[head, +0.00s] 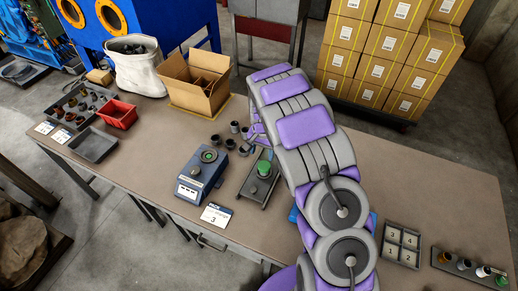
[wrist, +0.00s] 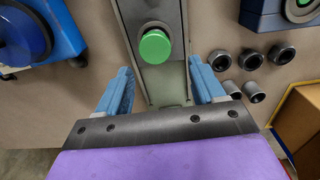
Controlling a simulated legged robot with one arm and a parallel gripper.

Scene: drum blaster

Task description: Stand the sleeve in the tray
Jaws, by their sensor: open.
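Several small dark grey hollow sleeves (head: 214,140) stand or lie loose on the table beside the cardboard box. They also show at the right in the wrist view (wrist: 250,60); two of them look tipped over. An empty grey tray (head: 93,145) lies at the left of the table. A grey tray with numbered compartments (head: 401,246) is at the right; I cannot tell which tray is meant. My gripper (wrist: 160,68) is open, its blue fingers on either side of a metal fixture with a green button (wrist: 156,46). No sleeve is between the fingers.
A blue device (head: 205,172) and a card marked 3 (head: 216,215) are on the table left of my arm. An open cardboard box (head: 195,85), a red bin (head: 117,114) and a dark parts tray (head: 82,106) stand farther left.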

